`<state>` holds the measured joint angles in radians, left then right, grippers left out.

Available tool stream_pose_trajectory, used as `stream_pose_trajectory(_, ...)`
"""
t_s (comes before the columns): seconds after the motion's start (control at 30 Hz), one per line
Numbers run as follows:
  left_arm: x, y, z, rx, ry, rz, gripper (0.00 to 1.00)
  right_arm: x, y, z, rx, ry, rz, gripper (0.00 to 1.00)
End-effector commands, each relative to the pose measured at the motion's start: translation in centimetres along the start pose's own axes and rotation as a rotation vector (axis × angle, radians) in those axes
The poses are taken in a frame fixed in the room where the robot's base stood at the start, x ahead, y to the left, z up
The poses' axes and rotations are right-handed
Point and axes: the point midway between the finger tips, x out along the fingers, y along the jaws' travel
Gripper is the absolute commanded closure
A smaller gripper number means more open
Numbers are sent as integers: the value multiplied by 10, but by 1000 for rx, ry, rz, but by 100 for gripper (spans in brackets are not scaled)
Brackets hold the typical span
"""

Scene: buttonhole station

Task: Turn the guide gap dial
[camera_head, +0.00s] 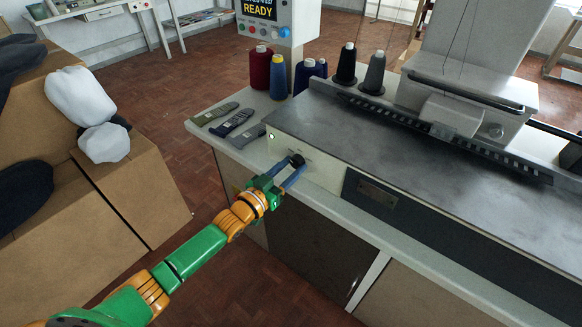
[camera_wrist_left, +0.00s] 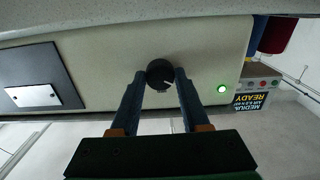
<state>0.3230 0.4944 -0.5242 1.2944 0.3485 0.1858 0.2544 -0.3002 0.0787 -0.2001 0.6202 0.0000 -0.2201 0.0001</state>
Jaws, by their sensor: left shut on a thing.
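The guide gap dial (camera_wrist_left: 160,74) is a black round knob with a white pointer mark on the pale front panel of the machine. It also shows in the head view (camera_head: 297,159), partly covered by the fingers. My left gripper (camera_head: 292,173) reaches in from the left, with its two blue fingers on either side of the dial. In the left wrist view the fingertips (camera_wrist_left: 163,76) are shut on the dial. A small green light (camera_wrist_left: 222,88) glows on the panel beside it. My right gripper is not in either view.
A display reading READY (camera_head: 262,10) stands at the back. Cardboard boxes (camera_head: 140,190) with white bundles stand left. The floor between boxes and counter is clear.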

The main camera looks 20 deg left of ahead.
Motion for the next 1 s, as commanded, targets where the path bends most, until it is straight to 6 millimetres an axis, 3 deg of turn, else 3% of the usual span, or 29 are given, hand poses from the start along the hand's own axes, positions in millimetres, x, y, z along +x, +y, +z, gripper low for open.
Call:
stream_pose_trajectory(0.03, 0, 0, 0, -1, 0, 0, 100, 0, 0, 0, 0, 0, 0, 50)
stream_pose_trajectory(0.07, 0, 0, 0, -1, 0, 0, 52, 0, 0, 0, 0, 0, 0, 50)
stream_pose_trajectory(0.17, 0, 0, 0, -1, 1, 0, 25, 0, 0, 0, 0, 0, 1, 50)
stream_pose_trajectory(0.5, -4, 0, 0, 0, -1, 0, 24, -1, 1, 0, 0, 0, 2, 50)
stream_pose_trajectory(0.8, -58, 0, 0, -1, -3, 0, 24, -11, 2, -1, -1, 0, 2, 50)
stream_pose_trajectory(1.0, -72, 0, 0, 1, 0, 0, 24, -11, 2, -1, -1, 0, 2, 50)
